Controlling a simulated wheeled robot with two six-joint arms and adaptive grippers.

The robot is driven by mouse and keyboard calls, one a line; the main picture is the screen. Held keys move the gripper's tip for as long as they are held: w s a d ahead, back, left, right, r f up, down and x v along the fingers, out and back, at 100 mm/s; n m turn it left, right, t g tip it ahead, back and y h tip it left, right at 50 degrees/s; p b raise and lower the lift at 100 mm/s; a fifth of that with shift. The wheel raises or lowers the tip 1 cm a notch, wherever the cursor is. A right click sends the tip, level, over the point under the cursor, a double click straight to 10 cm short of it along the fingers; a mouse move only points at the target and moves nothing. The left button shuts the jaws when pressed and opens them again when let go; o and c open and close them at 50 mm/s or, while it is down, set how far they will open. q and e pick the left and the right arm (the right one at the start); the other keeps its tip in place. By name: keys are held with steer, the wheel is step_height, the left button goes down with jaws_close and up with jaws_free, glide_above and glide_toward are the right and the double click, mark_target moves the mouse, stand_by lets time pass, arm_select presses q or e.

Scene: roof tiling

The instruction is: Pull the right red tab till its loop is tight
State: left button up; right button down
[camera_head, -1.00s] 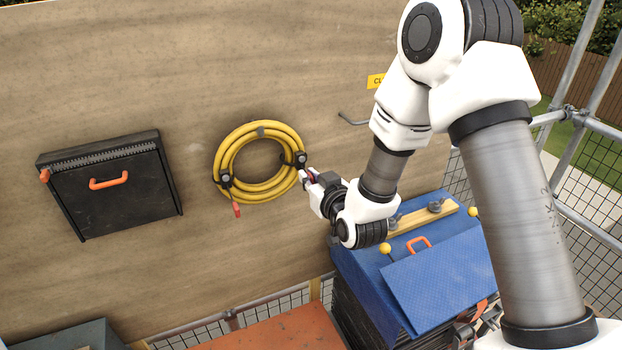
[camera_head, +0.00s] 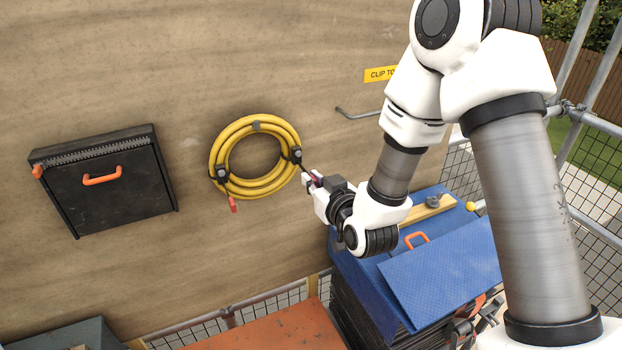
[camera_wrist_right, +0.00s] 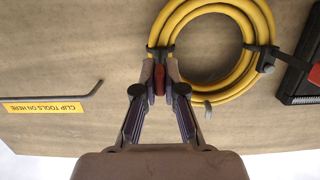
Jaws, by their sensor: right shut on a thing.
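A coiled yellow hose (camera_head: 230,150) hangs on the wooden wall, with a black strap loop on its left and one on its right (camera_head: 296,156). My right gripper (camera_head: 312,182) is just right of the coil, shut on the right red tab (camera_wrist_right: 159,80). In the right wrist view the tab sits between the fingertips, and the right loop (camera_wrist_right: 160,52) wraps the hose just beyond them. A thin dark strap runs from the right loop to my fingers. The left red tab (camera_head: 233,205) hangs free below the left loop (camera_head: 221,174). My left gripper is not in view.
A black box with an orange handle (camera_head: 103,176) is on the wall at left. A grey hook (camera_head: 358,114) and a yellow sign (camera_head: 379,74) are right of the coil. A blue-topped stack (camera_head: 443,270) stands below my right arm. An orange surface (camera_head: 275,330) is at the bottom.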

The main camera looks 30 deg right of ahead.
steer(key=c, duration=0.7)
jaws_free()
steer(key=shift+f, duration=0.1)
